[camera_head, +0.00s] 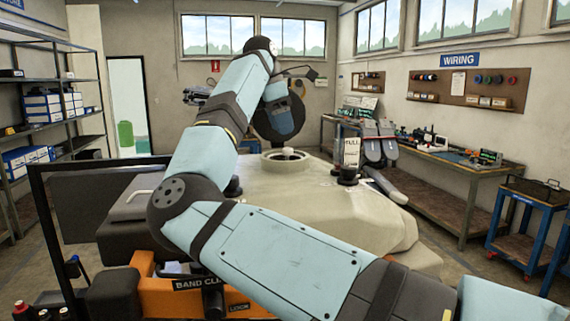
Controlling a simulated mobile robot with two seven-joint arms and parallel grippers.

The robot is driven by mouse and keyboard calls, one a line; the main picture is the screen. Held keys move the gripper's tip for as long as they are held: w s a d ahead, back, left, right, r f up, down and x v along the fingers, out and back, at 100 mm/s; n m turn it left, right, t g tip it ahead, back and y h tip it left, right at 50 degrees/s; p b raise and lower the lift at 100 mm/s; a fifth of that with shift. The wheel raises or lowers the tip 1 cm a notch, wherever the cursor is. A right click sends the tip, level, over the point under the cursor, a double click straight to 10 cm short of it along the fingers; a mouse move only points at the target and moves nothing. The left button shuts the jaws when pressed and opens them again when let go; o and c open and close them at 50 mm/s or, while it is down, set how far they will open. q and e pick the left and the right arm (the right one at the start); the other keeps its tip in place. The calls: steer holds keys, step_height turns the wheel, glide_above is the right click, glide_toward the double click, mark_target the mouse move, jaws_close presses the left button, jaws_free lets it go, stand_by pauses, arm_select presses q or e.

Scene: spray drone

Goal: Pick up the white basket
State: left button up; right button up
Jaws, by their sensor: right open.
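My right arm comes in from the lower right, bends at the left and reaches over the pale spray drone tank (330,205). Its wrist ends in a black round part above the tank, with my right gripper (285,145) just below it. The gripper is open; its fingers are mostly hidden. A round off-white filler rim (267,165) stands on the tank top under the gripper. A small white part (288,152) shows at this opening, perhaps the white basket; I cannot tell for sure. My left gripper is not in view.
A black-capped holder (347,176) with a "FULL" label stands on the tank's right side. A dark folded drone part (382,150) is beside it. Shelves (50,110) line the left, a workbench (450,165) the right wall, and a blue cart (525,220) stands right.

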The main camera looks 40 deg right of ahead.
mark_target(287, 148)
steer(key=f, duration=0.2)
steer(key=s+f+p, duration=0.1)
steer(key=f, duration=0.1)
steer(key=shift+d+f, duration=0.2)
steer(key=shift+f, duration=0.4)
steer(key=shift+s, duration=0.1)
steer(key=shift+c, duration=1.4)
jaws_close()
step_height(287, 148, up, 9)
steer(key=shift+b, duration=0.45)
steer(key=shift+r, duration=0.5)
